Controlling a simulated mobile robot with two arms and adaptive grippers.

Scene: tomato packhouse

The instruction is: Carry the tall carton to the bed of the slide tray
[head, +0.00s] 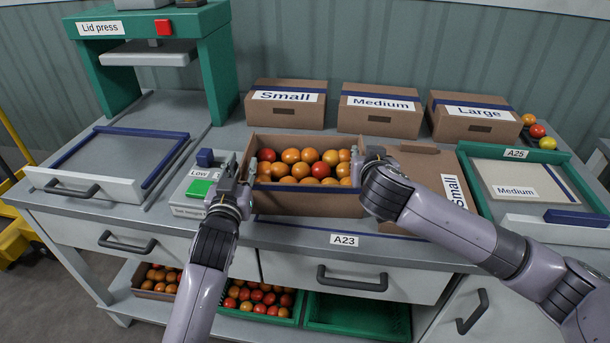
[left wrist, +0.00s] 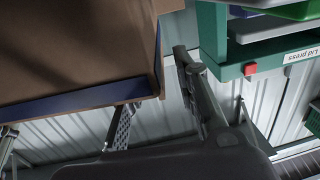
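The tall carton (head: 305,203) is brown with a blue band near its rim and full of tomatoes. It stands upright on the bench, and its corner shows close up in the left wrist view (left wrist: 70,50). My left gripper (head: 245,174) is at its left wall, one finger over the rim inside and one outside. The fingers (left wrist: 158,105) look spread, with a gap outside the wall. My right gripper (head: 358,162) is at the right wall; its outer finger is hidden. The slide tray (head: 85,191), with a grey bed and blue edges, is empty at the left.
Three closed cartons (head: 285,112) line the back. A flat carton (head: 420,165) and a second tray (head: 565,225) are at the right.

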